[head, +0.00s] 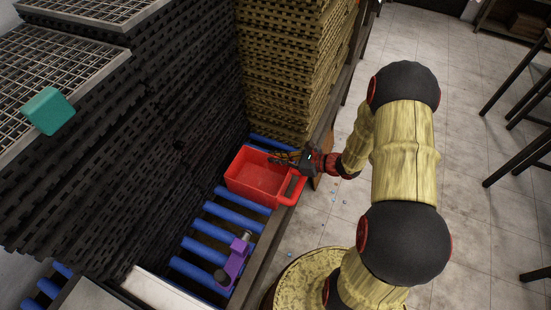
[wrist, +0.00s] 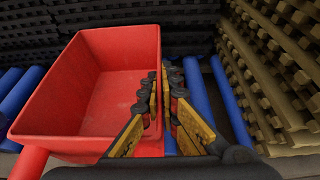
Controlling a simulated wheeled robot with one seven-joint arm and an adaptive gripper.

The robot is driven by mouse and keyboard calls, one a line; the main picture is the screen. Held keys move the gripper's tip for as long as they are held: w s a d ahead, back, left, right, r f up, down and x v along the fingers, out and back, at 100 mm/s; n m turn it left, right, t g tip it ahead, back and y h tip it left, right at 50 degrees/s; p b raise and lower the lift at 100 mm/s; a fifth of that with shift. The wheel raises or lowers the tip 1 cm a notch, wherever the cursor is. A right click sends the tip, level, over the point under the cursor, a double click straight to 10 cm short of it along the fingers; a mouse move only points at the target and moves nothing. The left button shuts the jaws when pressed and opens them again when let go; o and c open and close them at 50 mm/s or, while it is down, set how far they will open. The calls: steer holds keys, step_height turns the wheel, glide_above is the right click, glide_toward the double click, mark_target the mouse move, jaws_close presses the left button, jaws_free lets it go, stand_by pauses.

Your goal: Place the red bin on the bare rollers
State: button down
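The red bin (head: 258,178) is an empty open box over the blue rollers, upright, between the dark stack and the conveyor's right rail. I cannot tell whether it touches the rollers. In the wrist view the bin (wrist: 115,85) fills the left half. My gripper (head: 284,160) is at the bin's upper right edge. In the wrist view my gripper (wrist: 161,85) has its fingers close together on both sides of the bin's right wall, one inside and one outside, and looks shut on it. Blue rollers (head: 213,232) show bare in front of the bin.
A purple object with a grey knob (head: 236,262) lies on the nearer rollers. Tan stacks (head: 290,70) stand behind the bin. Tiled floor (head: 480,130) lies open to the right.

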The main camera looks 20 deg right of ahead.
steer(key=c, duration=2.5)
jaws_free()
steer(key=shift+f, duration=0.15)
steer(key=shift+c, duration=0.2)
steer(key=o, duration=0.5)
